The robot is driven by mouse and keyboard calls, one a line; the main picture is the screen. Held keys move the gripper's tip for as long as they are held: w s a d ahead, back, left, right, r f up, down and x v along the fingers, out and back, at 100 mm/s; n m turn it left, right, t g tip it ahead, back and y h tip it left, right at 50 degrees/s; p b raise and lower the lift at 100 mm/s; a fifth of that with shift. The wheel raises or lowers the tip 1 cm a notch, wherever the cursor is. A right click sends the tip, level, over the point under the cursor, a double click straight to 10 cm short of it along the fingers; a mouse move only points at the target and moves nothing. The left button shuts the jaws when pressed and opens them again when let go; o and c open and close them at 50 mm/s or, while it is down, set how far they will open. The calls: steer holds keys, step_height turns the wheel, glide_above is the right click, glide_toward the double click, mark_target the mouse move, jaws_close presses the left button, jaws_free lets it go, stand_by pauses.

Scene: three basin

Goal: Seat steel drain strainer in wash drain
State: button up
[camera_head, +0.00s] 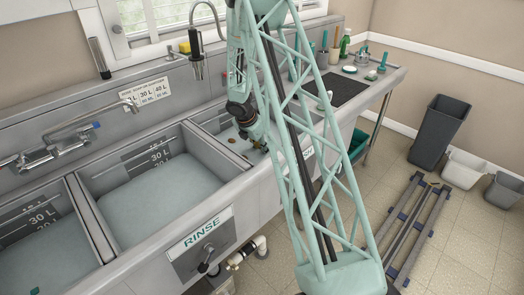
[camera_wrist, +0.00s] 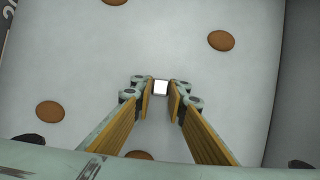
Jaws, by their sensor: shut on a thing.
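My gripper (camera_wrist: 160,92) points down into the wash basin, with its two wood-coloured finger pads closed on a small bright, square-looking piece (camera_wrist: 160,87). This piece is probably the top of the steel drain strainer; the rest of it is hidden or too small to make out. In the head view my gripper (camera_head: 260,146) is low inside the wash basin (camera_head: 213,120), partly covered by my arm. The wash drain shows in neither view. I cannot tell how far the held piece is above the basin floor (camera_wrist: 155,45).
Several brown discs, one at the upper right (camera_wrist: 221,41), lie on the basin floor around my gripper. The rinse basin (camera_head: 160,190) holds cloudy water. A black sprayer (camera_head: 196,66) hangs behind, and a dark mat (camera_head: 338,90) lies on the right drainboard.

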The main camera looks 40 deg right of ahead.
steer(key=shift+f, duration=0.1)
steer(key=o, duration=0.9)
steer(key=shift+o, duration=0.2)
steer(key=v, duration=1.2)
stand_by(0.7)
